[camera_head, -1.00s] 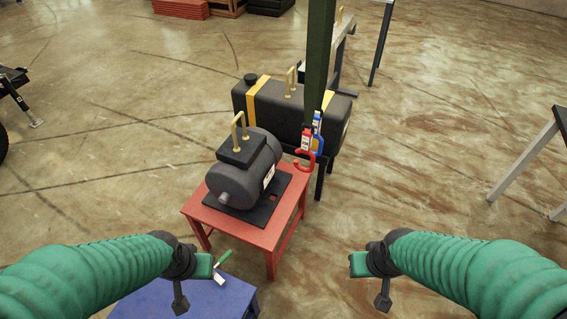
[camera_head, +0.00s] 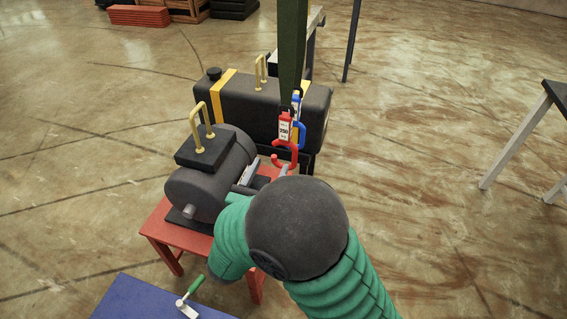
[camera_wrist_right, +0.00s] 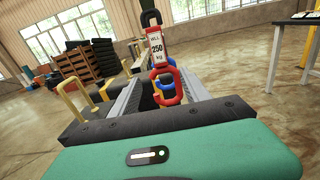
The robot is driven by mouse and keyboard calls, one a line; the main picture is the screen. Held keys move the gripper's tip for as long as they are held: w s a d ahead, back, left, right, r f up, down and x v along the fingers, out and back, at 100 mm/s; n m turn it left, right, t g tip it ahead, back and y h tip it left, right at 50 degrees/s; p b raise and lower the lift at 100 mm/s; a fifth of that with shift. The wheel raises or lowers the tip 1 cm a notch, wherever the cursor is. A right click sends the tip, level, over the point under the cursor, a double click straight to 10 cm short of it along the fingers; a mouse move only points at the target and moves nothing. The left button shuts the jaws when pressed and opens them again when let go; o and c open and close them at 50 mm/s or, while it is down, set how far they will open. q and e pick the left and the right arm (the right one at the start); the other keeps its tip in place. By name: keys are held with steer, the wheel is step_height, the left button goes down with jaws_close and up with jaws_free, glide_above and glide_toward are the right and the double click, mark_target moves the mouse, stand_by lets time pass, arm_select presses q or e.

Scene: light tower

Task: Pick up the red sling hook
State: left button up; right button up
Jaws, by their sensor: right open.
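The red sling hook (camera_head: 284,152) hangs at the lower end of a dark green strap (camera_head: 292,60), with a white "250" label on its body. A blue hook (camera_head: 301,132) hangs close behind it. In the right wrist view, the red hook (camera_wrist_right: 164,88) shows ahead, between the fingers. My right gripper (camera_head: 268,170) is open and empty, just below and in front of the red hook. Its two grey fingers also show in the right wrist view (camera_wrist_right: 162,80). I cannot tell whether a finger touches the hook. My left gripper is out of view.
A dark motor with a yellow handle (camera_head: 211,175) sits on a red table (camera_head: 160,232), left of my right gripper. A black tank (camera_head: 248,98) stands behind. A blue table (camera_head: 135,300) holds a green-handled tool (camera_head: 192,290).

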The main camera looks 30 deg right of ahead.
mark_target(288, 127)
steer(key=x, duration=0.5)
steer(key=b+x, duration=0.1)
steer(key=x, duration=1)
steer(key=shift+d+r+b, duration=0.15)
steer(key=shift+r+b, duration=0.15)
steer(key=shift+r, duration=0.15)
steer(key=shift+c, duration=1.3)
jaws_close()
